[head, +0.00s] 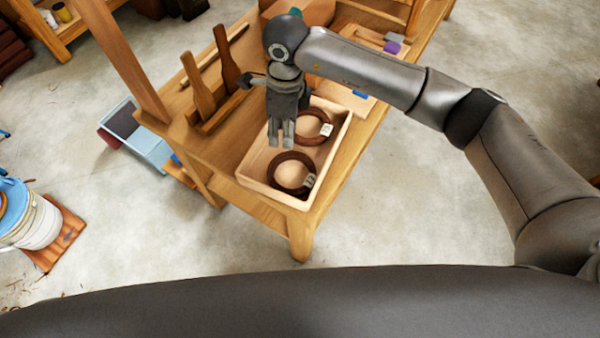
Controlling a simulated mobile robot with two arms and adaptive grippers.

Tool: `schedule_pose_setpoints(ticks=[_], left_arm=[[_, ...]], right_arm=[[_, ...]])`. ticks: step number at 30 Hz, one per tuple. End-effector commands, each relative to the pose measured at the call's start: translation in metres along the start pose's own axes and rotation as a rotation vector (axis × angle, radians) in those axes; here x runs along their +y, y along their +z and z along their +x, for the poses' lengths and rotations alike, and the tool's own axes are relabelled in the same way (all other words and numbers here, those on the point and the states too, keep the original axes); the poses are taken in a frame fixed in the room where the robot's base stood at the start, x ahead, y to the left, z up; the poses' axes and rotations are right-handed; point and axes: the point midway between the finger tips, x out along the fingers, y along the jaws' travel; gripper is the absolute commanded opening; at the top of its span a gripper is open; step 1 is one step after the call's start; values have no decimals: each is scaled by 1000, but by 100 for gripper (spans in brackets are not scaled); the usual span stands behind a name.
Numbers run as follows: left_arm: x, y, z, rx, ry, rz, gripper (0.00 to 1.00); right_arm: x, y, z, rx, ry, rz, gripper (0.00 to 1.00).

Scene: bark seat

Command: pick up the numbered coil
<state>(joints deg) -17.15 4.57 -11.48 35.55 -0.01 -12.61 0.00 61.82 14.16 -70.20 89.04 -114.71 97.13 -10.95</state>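Two dark brown coils lie in a shallow wooden tray (259,187) on the bench. Marks on the tags are too small to read. My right gripper (281,146) points down over the tray, beside the farther coil's left side and behind the nearer coil. Its fingertips look close together, with nothing visible between them; whether they are fully shut is unclear. My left gripper is out of view.
A wooden rack with upright pieces (203,88) stands left of the tray. Behind the tray are a blue item (360,94) and a purple block (392,47). A light-blue bin (150,148) and a white-and-blue bucket (35,222) stand at left. The floor in front is clear.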

Motion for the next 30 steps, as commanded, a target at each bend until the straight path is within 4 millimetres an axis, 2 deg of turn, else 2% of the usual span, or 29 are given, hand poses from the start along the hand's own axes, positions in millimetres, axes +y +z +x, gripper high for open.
schedule_pose_setpoints(ticks=[5, 12, 20, 24, 30], left_arm=[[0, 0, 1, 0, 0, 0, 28], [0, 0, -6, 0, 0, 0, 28], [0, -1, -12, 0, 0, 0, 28], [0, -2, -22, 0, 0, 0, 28], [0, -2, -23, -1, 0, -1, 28]], right_arm=[[-8, -14, 6, 70, -42, -11, 35], [-9, -17, 42, 72, -42, -10, 35], [-11, -20, 63, 71, -41, -9, 35], [-13, -26, 83, 71, -39, -7, 35], [-15, -26, 105, 69, -42, -10, 35]])
